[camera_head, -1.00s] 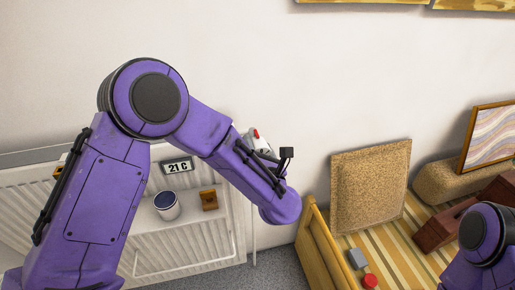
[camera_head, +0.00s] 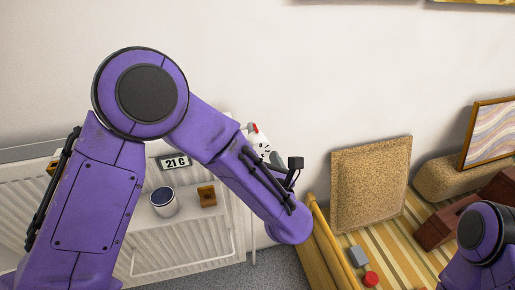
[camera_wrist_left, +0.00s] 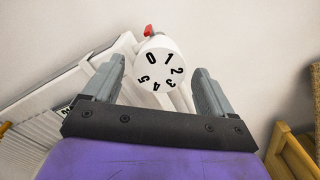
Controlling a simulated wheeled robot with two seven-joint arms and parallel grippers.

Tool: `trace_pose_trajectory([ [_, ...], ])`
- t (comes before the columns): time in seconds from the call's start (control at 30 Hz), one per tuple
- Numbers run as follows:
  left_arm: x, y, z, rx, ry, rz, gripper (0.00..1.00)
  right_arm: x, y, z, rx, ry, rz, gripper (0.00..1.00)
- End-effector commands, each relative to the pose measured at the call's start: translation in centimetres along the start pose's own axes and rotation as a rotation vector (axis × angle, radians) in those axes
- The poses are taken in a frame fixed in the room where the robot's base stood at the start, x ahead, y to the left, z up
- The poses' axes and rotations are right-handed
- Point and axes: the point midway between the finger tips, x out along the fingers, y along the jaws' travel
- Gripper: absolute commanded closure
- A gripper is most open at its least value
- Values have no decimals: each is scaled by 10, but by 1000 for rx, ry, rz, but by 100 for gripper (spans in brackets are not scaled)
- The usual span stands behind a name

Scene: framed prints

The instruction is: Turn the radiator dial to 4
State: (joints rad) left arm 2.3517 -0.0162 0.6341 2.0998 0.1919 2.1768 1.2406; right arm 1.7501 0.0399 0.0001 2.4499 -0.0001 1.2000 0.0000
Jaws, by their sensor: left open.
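The white radiator dial (camera_wrist_left: 158,72) shows its face with black numbers 0 to 5 in the left wrist view. A red marker (camera_wrist_left: 148,31) sits just beyond its upper rim, nearest the 0 and 1, with the 4 on the lower side. In the head view the dial (camera_head: 260,143) is partly hidden behind my left forearm. My left gripper (camera_wrist_left: 157,78) is open, with one finger on each side of the dial and visible gaps between; I cannot tell the depth. My right gripper is out of view; only part of that arm shows.
The white radiator (camera_head: 190,240) carries a 21 C display (camera_head: 175,162), a cup (camera_head: 163,202) and a small wooden block (camera_head: 207,196).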

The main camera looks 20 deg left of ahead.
Motion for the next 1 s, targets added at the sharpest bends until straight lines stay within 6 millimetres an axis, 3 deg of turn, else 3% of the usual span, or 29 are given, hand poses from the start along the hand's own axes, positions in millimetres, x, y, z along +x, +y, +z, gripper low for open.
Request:
trace_pose_trajectory([
  [0.1,-28,-3,-3,1,-4,-2,15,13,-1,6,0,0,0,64],
  [0.27,-50,-1,-1,0,-2,0,15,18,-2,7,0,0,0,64],
  [0.6,-54,0,1,2,1,0,16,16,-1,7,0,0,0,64],
  [0.7,-56,8,12,12,5,-7,16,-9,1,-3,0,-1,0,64],
  [0.8,-56,8,11,-219,5,-5,16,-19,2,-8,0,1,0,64],
  [1.0,-53,4,7,-596,1,3,16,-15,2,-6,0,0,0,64],
])
